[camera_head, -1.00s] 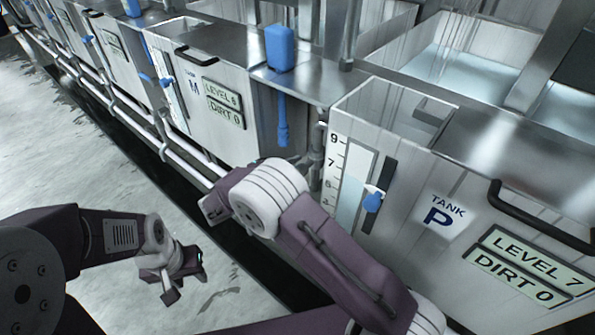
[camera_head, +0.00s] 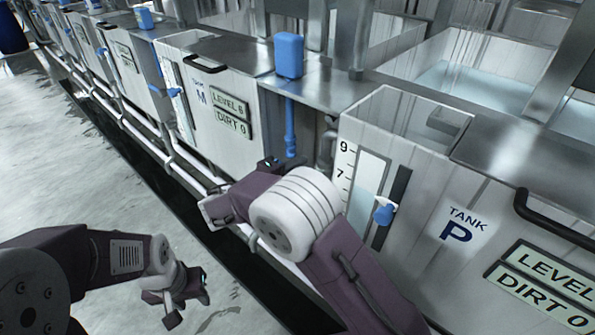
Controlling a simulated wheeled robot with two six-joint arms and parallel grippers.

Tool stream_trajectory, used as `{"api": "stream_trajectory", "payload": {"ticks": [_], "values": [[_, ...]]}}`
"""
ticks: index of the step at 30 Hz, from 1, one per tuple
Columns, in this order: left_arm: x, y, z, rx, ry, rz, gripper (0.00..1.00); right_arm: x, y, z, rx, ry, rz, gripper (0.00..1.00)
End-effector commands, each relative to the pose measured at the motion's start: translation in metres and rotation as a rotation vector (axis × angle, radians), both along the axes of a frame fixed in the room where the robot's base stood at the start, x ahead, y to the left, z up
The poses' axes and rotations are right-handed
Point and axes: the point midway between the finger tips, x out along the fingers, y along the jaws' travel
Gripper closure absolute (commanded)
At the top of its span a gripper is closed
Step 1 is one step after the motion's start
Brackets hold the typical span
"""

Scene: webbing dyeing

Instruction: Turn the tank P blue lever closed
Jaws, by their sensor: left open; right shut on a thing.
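Tank P (camera_head: 425,228) stands at the right, with its name on a light front panel. A blue knob (camera_head: 384,214) sits on the black slot beside its level scale. I cannot tell whether this is the named lever; no other blue lever shows on tank P. My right arm reaches in from the bottom to the left of the scale. Only a dark edge of my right gripper (camera_head: 268,162) shows behind its wrist. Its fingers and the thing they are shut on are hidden. My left gripper (camera_head: 172,306) is open and empty over the floor at the lower left.
Tank M (camera_head: 215,130) stands to the left of tank P. A blue box (camera_head: 289,55) with a blue pipe (camera_head: 290,125) is between them. White pipes (camera_head: 175,160) run low along the tank fronts. The grey floor (camera_head: 90,170) at the left is clear.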

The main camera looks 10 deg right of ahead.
Motion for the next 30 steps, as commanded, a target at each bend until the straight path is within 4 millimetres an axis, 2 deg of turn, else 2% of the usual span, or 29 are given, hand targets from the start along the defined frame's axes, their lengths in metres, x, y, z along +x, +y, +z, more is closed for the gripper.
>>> {"api": "stream_trajectory", "payload": {"ticks": [13,14,15,16,30], "values": [[0.0,0.0,-0.0003,0.0,0.0,0.0,0.59,0.0012,-0.0001,0.0029,0.008,-0.015,0.0,1.0],[0.0,0.0,-0.0003,0.0,0.0,0.0,0.59,0.0012,-0.0002,0.003,0.008,-0.015,0.0,0.72],[0.0,0.0,-0.0003,0.0,0.0,0.0,0.59,0.0012,-0.0001,0.0029,0.007,-0.014,0.0,0.61],[0.0,0.0,-0.0003,0.0,0.0,0.0,0.59,0.0011,-0.0001,0.0027,0.007,-0.014,0.0,0.59],[0.0,0.0,0.0015,0.0,0.0,0.0,0.59,0.0025,-0.0002,0.0044,0.006,-0.009,-0.002,0.59]]}}
